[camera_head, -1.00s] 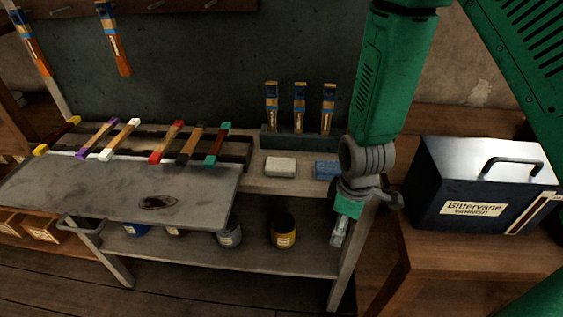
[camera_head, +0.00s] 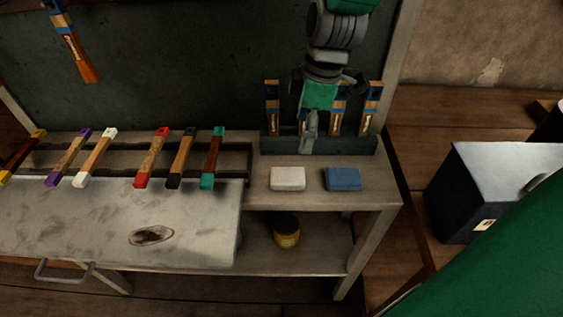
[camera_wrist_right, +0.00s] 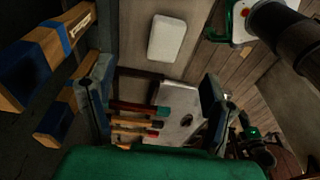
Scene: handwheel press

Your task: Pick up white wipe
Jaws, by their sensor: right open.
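The white wipe (camera_head: 288,178) is a small pale block lying flat on the right part of the bench, left of the blue wipe (camera_head: 343,179). My right gripper (camera_head: 311,131) hangs above the bench, in front of the brush holder and behind the wipes in the head view. In the right wrist view the right gripper (camera_wrist_right: 157,75) has its two fingers spread wide with nothing held between them. The white wipe (camera_wrist_right: 167,38) shows there beyond the fingertips, apart from them. My left gripper is not in view.
Upright brushes (camera_head: 272,105) stand in a dark holder (camera_head: 355,145) close to the right gripper. Several coloured-handle tools (camera_head: 211,160) lie in a rack at left, behind a stained metal plate (camera_head: 60,215). A dark metal box (camera_head: 455,205) stands at right.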

